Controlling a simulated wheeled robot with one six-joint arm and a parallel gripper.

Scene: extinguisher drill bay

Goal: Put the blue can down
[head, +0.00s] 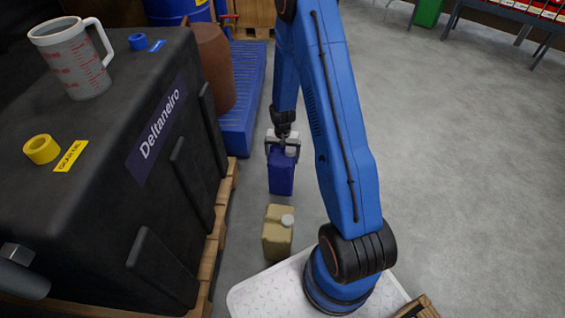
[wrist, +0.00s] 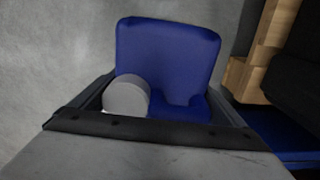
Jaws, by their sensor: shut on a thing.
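The blue can (head: 282,174) is upright below my gripper (head: 283,146) in the head view, between the black tank and my blue arm. My gripper is shut on the top part of the can, near its pale cap. In the wrist view the blue can (wrist: 168,55) fills the middle, with its round grey-white cap (wrist: 126,95) between the jaws (wrist: 155,120). Whether the can's base touches the floor cannot be told from these views.
A tan can (head: 277,236) with a white cap stands nearer me. The black tank (head: 150,215) on a wooden pallet (head: 218,235) lies left. A blue spill pallet (head: 243,100) with a brown drum (head: 211,70) stands behind. The grey floor (head: 450,170) at right is clear.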

